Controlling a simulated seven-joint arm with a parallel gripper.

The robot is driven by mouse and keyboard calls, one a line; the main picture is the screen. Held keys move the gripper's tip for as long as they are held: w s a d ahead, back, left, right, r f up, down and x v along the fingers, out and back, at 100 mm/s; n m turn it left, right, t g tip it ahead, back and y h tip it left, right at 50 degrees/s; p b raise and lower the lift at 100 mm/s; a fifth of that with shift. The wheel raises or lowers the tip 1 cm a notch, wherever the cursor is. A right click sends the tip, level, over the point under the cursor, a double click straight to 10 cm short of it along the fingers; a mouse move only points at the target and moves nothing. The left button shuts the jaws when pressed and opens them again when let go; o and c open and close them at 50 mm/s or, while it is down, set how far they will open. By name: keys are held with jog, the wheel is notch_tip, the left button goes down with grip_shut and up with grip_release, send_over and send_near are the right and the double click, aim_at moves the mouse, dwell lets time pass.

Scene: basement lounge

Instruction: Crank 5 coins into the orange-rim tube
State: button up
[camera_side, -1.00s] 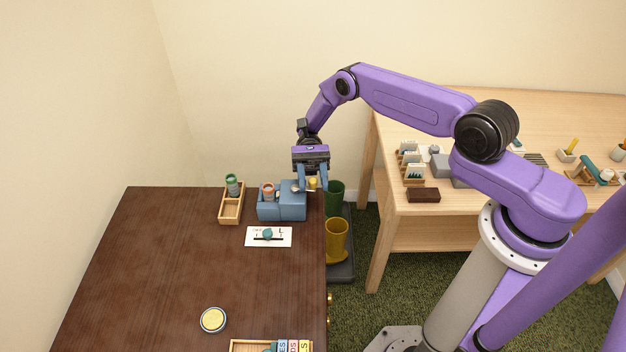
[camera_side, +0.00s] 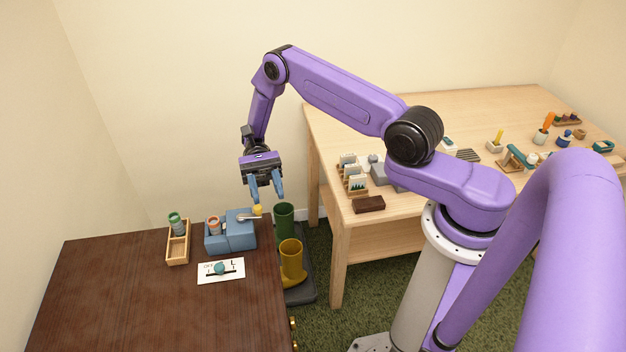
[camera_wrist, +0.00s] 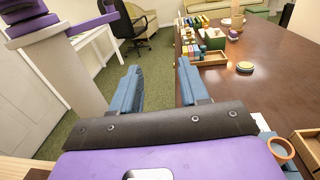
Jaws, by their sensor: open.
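The blue coin dispenser (camera_side: 236,235) stands at the far right corner of the dark table. Its crank has a metal arm (camera_side: 245,217) and a yellow knob (camera_side: 258,210) on the right side. The orange-rim tube (camera_side: 213,226) stands upright at the dispenser's left end; an orange ring also shows at the lower right of the wrist view (camera_wrist: 281,148). A green-rim tube (camera_side: 176,222) stands in a wooden tray (camera_side: 178,249) to the left. My gripper (camera_side: 267,198) is open and empty, pointing down just above the yellow knob. Whether coins are in the tube cannot be seen.
A white card with a teal slider (camera_side: 220,270) lies in front of the dispenser. Green (camera_side: 284,221) and yellow boots (camera_side: 291,262) stand on the floor beside the table (camera_side: 140,290). A light wooden desk (camera_side: 420,215) with several small items is to the right.

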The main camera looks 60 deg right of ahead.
jog(key=s+d+r, duration=0.2)
jog(key=s+r, duration=0.4)
jog(key=s, duration=0.4)
jog(key=shift+s+d+r, duration=0.15)
jog(key=shift+s+d, duration=0.05)
jog(key=shift+s, duration=0.1)
jog(key=shift+o, duration=0.4)
notch_tip(320, 180, up, 6)
jog(key=m+t+h, duration=0.6)
jog(key=t+h, duration=0.6)
jog(key=t, duration=0.2)
send_over(249, 213)
jog(key=s, duration=0.3)
jog(key=f, duration=1.1)
jog(key=d+f, duration=0.1)
jog(key=f, duration=0.5)
jog(key=shift+w+f, duration=0.1)
jog(key=shift+w, duration=0.2)
grip_shut()
